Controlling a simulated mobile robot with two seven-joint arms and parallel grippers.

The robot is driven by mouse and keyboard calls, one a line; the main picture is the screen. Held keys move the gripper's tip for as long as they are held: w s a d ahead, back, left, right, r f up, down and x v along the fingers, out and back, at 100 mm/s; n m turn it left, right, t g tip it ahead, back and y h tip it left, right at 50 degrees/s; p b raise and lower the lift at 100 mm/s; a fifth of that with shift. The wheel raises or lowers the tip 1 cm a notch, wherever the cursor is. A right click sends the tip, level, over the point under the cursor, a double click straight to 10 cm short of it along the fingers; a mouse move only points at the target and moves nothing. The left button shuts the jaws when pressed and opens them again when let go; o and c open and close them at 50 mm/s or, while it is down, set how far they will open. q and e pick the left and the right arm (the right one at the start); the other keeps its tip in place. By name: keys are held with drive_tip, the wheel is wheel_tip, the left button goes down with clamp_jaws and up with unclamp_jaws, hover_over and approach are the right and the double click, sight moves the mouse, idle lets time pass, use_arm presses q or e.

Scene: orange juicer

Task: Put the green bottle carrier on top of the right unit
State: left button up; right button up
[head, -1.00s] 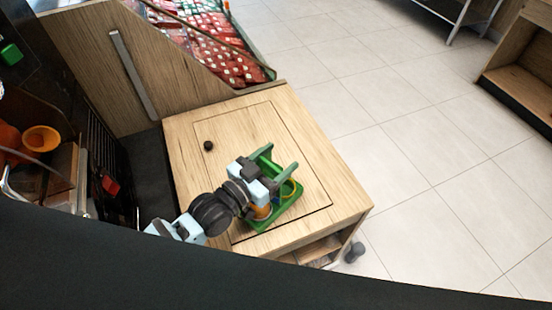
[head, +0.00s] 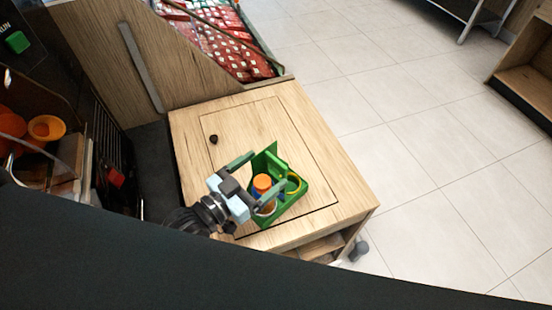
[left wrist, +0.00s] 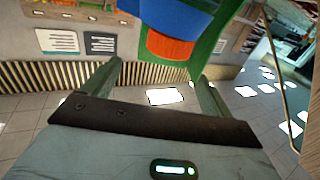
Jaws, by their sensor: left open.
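The green bottle carrier (head: 292,203) stands on the light wooden top of the right unit (head: 330,180), near its front part. It holds a bottle with an orange cap (head: 262,183), and a yellow ring shape shows beside it. In the left wrist view the green carrier (left wrist: 211,45) shows at the top, with a blue and orange bottle (left wrist: 170,46). My left gripper (head: 264,170) is open, its fingers pointing at the carrier from the left. In the left wrist view nothing shows between the fingers (left wrist: 160,77). My right gripper is not in view.
Behind is a slanted display of red packages (head: 225,45). At left is a dark machine with an orange cup (head: 46,128). Tiled floor (head: 440,150) lies open to the right.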

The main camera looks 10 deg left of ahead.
use_arm(q)
drive_tip(key=v, duration=0.5)
drive_tip(key=shift+s+a, duration=0.1)
idle(0.4)
